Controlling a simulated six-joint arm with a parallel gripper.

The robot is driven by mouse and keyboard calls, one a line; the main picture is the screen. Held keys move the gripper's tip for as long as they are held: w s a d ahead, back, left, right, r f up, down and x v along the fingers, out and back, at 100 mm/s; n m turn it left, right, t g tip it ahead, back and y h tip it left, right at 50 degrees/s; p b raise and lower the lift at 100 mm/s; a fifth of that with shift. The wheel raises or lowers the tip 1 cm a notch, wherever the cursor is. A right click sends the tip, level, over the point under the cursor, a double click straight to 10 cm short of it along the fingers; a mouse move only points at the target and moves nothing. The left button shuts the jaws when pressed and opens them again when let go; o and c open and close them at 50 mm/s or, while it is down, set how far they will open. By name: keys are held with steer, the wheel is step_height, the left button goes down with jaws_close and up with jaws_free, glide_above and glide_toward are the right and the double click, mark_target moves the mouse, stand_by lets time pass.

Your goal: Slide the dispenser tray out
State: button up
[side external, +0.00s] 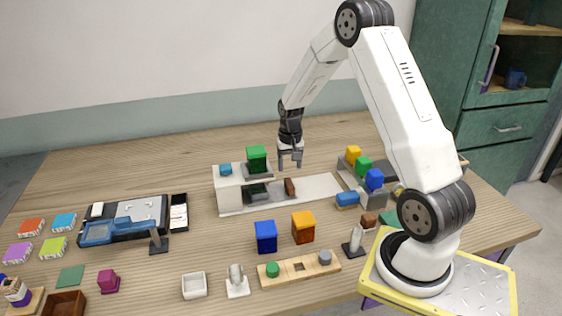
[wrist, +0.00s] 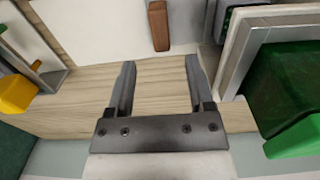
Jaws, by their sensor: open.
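The dispenser (side external: 229,194) is a white box at the middle of the table, with a pale flat strip (side external: 320,187) running right from it. A brown upright handle (side external: 290,187) stands on this strip close to the dispenser's right side; it also shows at the top of the wrist view (wrist: 159,26). Whether the tray has moved out at all is unclear. My gripper (side external: 290,163) is open and empty, pointing down above and behind the handle. In the wrist view, its fingers (wrist: 160,65) are apart over bare wood, and the handle lies beyond them.
A grey bin with coloured blocks (side external: 375,180) stands at the strip's right end. Blue (side external: 266,236) and orange (side external: 303,226) cubes stand in front. Wood behind the strip is clear.

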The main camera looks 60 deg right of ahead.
mark_target(289, 182)
steer(key=shift+f, duration=0.1)
steer(key=shift+f, duration=3.8)
steer(key=shift+c, duration=0.2)
jaws_close()
